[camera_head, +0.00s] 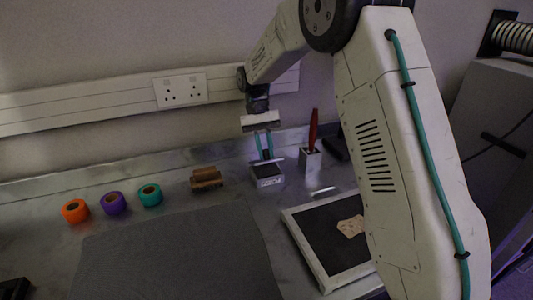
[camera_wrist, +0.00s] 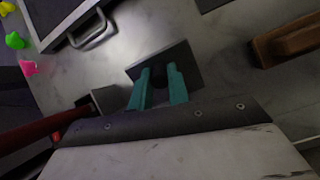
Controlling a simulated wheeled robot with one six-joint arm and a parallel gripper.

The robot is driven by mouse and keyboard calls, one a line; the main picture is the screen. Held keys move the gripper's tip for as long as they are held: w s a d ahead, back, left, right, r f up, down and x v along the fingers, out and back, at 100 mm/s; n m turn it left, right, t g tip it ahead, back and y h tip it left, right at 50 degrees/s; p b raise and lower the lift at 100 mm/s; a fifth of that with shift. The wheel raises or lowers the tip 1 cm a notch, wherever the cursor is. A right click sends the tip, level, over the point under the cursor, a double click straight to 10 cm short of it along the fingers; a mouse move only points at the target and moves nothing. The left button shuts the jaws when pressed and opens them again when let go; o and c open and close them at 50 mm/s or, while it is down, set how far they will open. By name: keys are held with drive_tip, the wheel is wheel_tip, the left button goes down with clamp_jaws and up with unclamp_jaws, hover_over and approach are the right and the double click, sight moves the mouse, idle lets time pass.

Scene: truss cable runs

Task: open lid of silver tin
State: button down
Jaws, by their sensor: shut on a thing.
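The silver tin (camera_head: 267,182) is a small box with a pale front label and a dark top, on the grey worktop below my gripper (camera_head: 265,155). In the wrist view its grey square lid (camera_wrist: 188,57) lies beneath the teal fingers of my gripper (camera_wrist: 160,84). The fingers point down and are shut on a dark raised part of the lid, which is mostly hidden between them. I cannot tell whether the lid is raised from the tin's body.
A holder (camera_head: 310,161) with a red-handled tool (camera_head: 313,128) stands close right of the tin. A brown wooden block (camera_head: 206,179) is to its left, then teal (camera_head: 150,195), purple (camera_head: 113,203) and orange (camera_head: 75,211) rolls. A framed dark tray (camera_head: 300,232) lies in front right.

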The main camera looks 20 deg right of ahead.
drive_tip(key=shift+w+r+g, duration=0.2)
drive_tip(key=shift+w+g, duration=0.25)
drive_tip(key=shift+g, duration=0.35)
drive_tip(key=c, duration=1.3)
unclamp_jaws()
drive_tip(key=shift+c, duration=0.2)
drive_tip(key=shift+r, duration=0.5)
wheel_tip(320, 180, up, 3)
drive_tip(key=shift+f, duration=0.1)
drive_tip(key=s+r, duration=0.1)
drive_tip(key=s, duration=1.5)
drive_tip(key=shift+r, duration=0.1)
